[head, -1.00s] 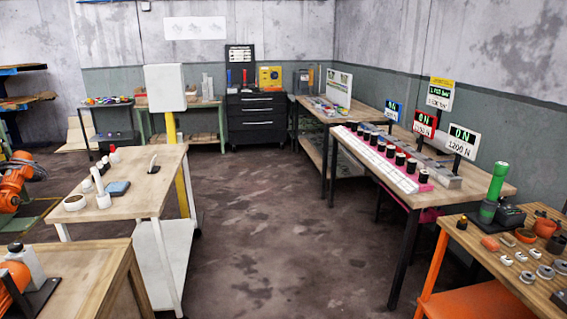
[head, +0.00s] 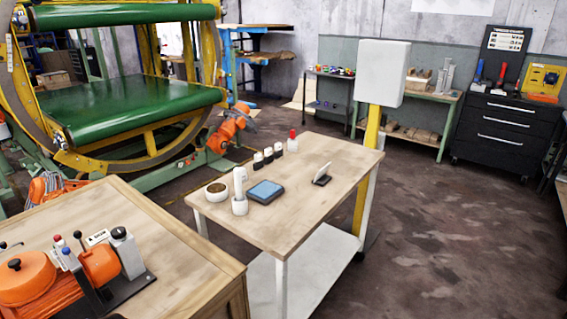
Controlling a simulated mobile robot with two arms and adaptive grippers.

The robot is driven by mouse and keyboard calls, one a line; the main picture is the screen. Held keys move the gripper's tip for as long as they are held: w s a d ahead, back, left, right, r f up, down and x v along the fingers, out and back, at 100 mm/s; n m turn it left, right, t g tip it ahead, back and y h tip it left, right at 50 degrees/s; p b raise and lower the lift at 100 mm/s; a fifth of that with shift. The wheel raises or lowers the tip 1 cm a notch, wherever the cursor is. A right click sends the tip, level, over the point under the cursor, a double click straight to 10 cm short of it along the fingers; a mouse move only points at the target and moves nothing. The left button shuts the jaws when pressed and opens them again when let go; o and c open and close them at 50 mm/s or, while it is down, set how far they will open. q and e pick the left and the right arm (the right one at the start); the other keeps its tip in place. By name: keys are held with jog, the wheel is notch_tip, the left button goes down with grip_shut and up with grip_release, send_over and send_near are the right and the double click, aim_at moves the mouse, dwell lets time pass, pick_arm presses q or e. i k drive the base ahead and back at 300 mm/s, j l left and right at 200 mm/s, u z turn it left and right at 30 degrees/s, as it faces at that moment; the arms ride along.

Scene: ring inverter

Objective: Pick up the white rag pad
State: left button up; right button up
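I cannot pick out a white rag pad for certain. On the light wooden table (head: 290,222) in the middle stand a white cup with an upright white piece (head: 240,203), a white round container with a brown top (head: 216,191) and a blue pad in a dark tray (head: 265,191). A small white-faced piece on a dark base (head: 322,175) stands to their right. Several small dark-and-white bottles and one red-topped bottle (head: 292,141) stand behind. Neither of my grippers is in view.
A wooden bench (head: 160,235) with an orange reel device (head: 98,262) is at front left. A big green-and-yellow ring machine (head: 140,100) stands behind. A white box on a yellow post (head: 381,72) rises behind the table. The floor on the right (head: 450,230) is clear.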

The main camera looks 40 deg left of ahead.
aim_at(243, 176)
jog(key=i+l+u, duration=0.1)
jog(key=i+u, duration=0.2)
jog(key=i, duration=0.2)
jog(key=i+l+u, duration=0.25)
jog(key=i, duration=0.25)
jog(key=i+l+u, duration=0.3)
jog(key=i+l, duration=0.05)
jog(key=i, duration=0.1)
